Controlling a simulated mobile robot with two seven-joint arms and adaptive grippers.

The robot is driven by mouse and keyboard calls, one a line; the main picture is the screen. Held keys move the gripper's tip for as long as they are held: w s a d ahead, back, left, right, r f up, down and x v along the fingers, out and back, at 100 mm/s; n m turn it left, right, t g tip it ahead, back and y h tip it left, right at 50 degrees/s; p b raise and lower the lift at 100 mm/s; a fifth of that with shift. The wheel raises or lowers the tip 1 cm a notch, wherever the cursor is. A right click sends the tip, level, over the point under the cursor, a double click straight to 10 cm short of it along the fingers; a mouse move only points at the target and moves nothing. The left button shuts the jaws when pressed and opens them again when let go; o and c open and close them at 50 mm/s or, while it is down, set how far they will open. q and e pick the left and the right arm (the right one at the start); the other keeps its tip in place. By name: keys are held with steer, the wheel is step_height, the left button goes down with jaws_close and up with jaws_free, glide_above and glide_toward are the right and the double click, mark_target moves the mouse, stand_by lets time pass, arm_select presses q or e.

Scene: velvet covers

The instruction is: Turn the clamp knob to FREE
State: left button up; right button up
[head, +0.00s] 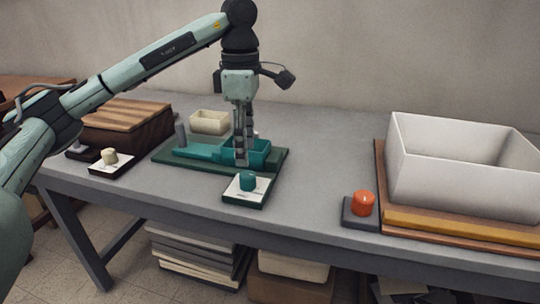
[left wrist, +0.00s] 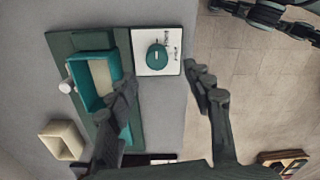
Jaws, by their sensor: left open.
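A teal knob (head: 247,181) stands on a white-faced plate (head: 236,196) near the table's front edge. In the left wrist view the knob (left wrist: 157,57) has a pale pointer line on its top, and the plate carries small marks too small to read. The plate sits beside a dark green base (head: 168,157) with a teal clamp fixture (head: 200,150). My left gripper (head: 241,163) points down over the fixture, behind the knob in the head view. In the left wrist view its fingers (left wrist: 163,90) are apart and empty; the knob shows beyond the gap between them.
A cream knob (head: 109,156) on another plate is at the left, by a wooden box (head: 125,120). A cream tray (head: 210,122) stands behind the fixture. An orange knob (head: 363,203) and a large white bin (head: 455,175) are at the right. Dark jointed parts (left wrist: 265,14), probably mine, show over the floor.

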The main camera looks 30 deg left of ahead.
mark_target(248, 174)
arm_select(q)
steer(key=shift+w+a, duration=0.1)
steer(key=shift+w, duration=0.25)
steer(key=shift+f, duration=0.25)
step_height(248, 174, down, 7)
steer(key=shift+s+f, duration=0.1)
steer(key=shift+s, duration=0.05)
steer(key=c, duration=1.2)
